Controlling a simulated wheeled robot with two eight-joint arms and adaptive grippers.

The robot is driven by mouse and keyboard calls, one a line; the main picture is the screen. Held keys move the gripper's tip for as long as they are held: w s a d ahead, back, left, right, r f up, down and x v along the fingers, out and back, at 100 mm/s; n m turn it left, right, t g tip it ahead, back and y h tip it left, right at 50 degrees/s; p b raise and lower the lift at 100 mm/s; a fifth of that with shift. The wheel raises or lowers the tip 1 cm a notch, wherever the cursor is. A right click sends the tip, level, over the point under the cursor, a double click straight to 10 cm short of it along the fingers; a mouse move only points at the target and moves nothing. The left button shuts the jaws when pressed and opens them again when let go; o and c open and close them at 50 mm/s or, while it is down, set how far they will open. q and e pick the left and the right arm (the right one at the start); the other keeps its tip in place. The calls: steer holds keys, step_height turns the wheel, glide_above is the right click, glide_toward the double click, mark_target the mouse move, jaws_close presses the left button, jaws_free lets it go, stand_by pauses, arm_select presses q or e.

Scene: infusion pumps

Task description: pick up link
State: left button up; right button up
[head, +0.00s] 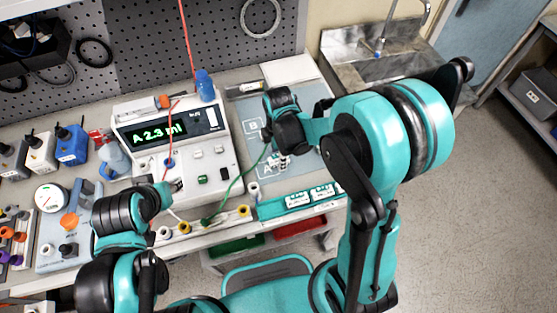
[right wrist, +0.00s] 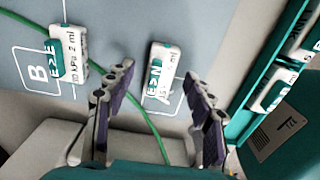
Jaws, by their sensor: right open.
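A white link with a green-and-white label reading E>N (right wrist: 160,72) lies on the grey-blue mat in the right wrist view. My right gripper (right wrist: 158,100) is open, its two purple-padded fingers on either side of the near end of this link, with nothing held. A second link reading E>E, 10 kPa 2 ml (right wrist: 69,53), lies beside the mat's B outline to the left. In the head view my right gripper (head: 275,160) hangs over the mat by the A outline, partly hiding the links. My left gripper (head: 164,194) is at the pump's front; its fingers are unclear.
A teal tray (head: 268,208) with several more links stands at the bench's front edge. A green tube (right wrist: 130,96) crosses the mat under my right fingers. The pump (head: 190,160) with a lit display is to the left.

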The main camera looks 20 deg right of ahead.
jaws_close()
steer(key=shift+r, duration=0.15)
